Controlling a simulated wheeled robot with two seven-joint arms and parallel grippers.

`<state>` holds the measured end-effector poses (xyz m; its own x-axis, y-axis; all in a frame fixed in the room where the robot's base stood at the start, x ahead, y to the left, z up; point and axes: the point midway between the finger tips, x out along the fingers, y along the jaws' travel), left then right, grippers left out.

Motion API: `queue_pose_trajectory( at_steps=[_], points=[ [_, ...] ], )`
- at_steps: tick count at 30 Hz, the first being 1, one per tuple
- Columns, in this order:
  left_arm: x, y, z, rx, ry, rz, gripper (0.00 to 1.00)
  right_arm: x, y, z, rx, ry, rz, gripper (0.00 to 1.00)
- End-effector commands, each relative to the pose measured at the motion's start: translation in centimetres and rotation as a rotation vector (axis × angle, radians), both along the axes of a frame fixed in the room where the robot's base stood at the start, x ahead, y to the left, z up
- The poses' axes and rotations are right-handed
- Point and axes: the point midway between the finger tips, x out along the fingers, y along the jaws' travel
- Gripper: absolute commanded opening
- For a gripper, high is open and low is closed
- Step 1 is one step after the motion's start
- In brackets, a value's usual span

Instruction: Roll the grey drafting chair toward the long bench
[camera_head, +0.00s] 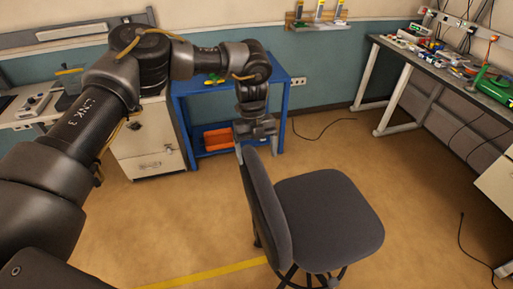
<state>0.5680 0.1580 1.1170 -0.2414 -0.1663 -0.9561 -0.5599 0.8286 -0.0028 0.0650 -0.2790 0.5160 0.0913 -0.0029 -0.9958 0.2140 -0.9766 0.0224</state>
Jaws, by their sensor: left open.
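The grey drafting chair (330,215) stands on the tan floor at the lower middle of the head view. Its backrest (262,205) is on the left and its seat extends right. My left gripper (257,149) points down at the top edge of the backrest, open, with its fingers at either side of that edge. I cannot tell whether they touch it. The chair's base is cut off by the bottom edge of the view. A long bench (398,50) with a dark top and pale legs runs along the right side. My right gripper is not in view.
A blue cart (184,110) with an orange bin (218,138) stands behind my left gripper. A white drawer cabinet (150,142) is left of it. Black cables (315,136) lie on the floor. Floor between chair and bench looks mostly clear.

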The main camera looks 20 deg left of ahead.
Motion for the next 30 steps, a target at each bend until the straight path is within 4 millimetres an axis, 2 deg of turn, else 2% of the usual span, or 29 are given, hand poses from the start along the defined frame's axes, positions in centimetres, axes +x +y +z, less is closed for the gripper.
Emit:
queue_pose_trajectory(
  at_steps=[5,14,18,24,30],
  points=[
    [-0.6,-0.4,-2.9,0.001,0.003,-0.003,0.84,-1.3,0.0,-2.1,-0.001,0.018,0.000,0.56],
    [-1.9,-1.0,-7.3,0.001,0.004,0.002,0.84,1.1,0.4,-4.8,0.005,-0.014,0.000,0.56],
    [-2.3,-1.3,-9.0,-0.001,0.003,0.002,0.84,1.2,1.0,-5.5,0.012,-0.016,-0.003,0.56],
    [-2.7,-1.6,-10.5,-0.001,0.002,0.002,0.84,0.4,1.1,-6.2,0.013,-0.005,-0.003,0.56],
    [-2.8,-1.7,-10.9,-0.001,0.001,0.002,0.84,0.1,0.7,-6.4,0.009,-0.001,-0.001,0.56]
  ],
)
